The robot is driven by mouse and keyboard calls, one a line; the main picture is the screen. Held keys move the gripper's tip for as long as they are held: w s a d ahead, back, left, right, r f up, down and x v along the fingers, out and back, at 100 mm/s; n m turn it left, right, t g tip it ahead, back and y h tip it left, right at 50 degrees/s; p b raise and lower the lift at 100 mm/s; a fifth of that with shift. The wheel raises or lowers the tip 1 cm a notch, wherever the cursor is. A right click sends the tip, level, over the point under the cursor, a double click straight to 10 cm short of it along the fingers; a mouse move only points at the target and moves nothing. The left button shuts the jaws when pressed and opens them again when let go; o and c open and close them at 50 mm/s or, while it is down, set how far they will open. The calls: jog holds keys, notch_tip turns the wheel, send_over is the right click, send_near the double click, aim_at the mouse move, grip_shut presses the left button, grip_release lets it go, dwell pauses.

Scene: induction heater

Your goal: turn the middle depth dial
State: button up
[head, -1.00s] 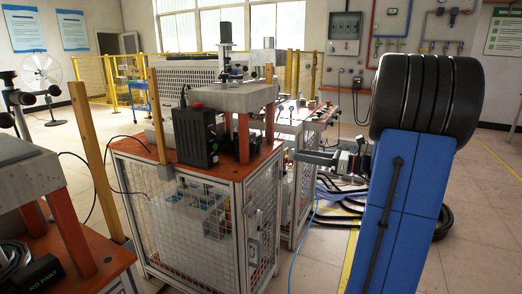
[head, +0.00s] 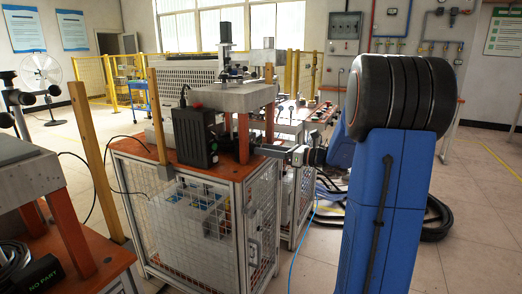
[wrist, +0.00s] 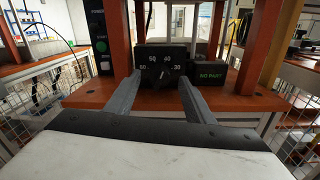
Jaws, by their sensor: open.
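In the wrist view, a black box with a dial (wrist: 163,73) faces me, with a light pointer and white numbers around it. It sits on an orange-brown bench top, straight ahead between the fingers. My gripper (wrist: 160,80) is open, with one grey finger on each side of the dial's lower part. I cannot tell whether the fingertips touch the box. In the head view my gripper (head: 260,148) reaches in from the right at the bench's edge, and the dial is hidden from that side.
A black "NO PART" display (wrist: 211,73) stands right of the dial box. A dark panel with a green button (wrist: 101,46) is on the left. Orange posts (wrist: 262,45) flank the space. In the head view, wire-mesh cabinet sides (head: 205,225) and cables lie below.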

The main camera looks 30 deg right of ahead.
jog(key=shift+x, duration=1.2)
jog(key=c, duration=1.1)
jog(key=shift+o, duration=0.2)
jog(key=shift+n, duration=0.4)
jog(key=n, duration=0.3)
jog(key=shift+n, duration=0.3)
jog(key=n, duration=0.4)
jog(key=shift+s, duration=0.1)
jog(key=shift+n, duration=0.3)
